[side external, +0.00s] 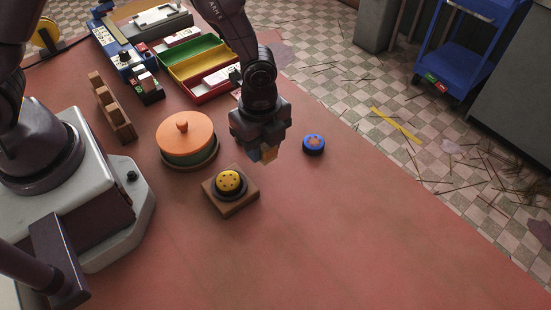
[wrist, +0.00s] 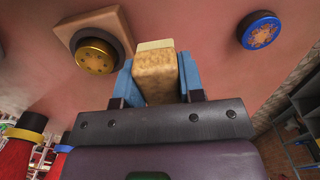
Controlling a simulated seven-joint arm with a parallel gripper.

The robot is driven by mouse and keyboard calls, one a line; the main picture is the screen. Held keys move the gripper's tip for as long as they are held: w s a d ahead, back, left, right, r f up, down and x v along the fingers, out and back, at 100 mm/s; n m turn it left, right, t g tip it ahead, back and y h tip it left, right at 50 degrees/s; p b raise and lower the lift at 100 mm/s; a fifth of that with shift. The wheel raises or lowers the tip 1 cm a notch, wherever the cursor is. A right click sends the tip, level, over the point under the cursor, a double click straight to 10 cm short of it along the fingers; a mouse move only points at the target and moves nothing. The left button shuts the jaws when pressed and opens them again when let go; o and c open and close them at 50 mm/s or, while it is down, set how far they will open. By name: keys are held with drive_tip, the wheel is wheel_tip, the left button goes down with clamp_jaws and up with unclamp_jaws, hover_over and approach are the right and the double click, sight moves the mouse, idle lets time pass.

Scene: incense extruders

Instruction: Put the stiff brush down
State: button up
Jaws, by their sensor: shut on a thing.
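My gripper (wrist: 157,82) is shut on the stiff brush (wrist: 157,72). In the wrist view the brush is a tan block with a paler end, held between two blue fingers. In the side view the brush (side external: 269,154) shows as a small tan piece under my gripper (side external: 262,152), which points down at the red table (side external: 330,240). The brush seems to be above the table, but I cannot tell how far. It is between the wooden block with the yellow die and the blue disc.
The wooden block (side external: 231,208) holds a brass-yellow perforated die (side external: 229,182). A blue-rimmed disc (side external: 313,144) lies to the right. An orange-lidded green pot (side external: 187,140), a wooden rack (side external: 112,107) and colored trays (side external: 200,66) stand left and behind. The front right of the table is clear.

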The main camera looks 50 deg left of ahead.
sight(276, 169)
drive_tip(key=shift+w+d+f, duration=0.2)
drive_tip(key=shift+w+f, duration=0.3)
drive_tip(key=shift+f, duration=0.15)
drive_tip(key=shift+w+d+f, duration=0.2)
drive_tip(key=shift+w+f, duration=0.3)
drive_tip(key=shift+f, duration=0.1)
drive_tip(key=shift+w+d+f, duration=0.1)
drive_tip(key=shift+w+f, duration=0.1)
drive_tip(key=shift+f, duration=1.6)
drive_tip(key=shift+f, duration=0.1)
drive_tip(key=o, duration=1)
drive_tip(key=shift+c, duration=0.2)
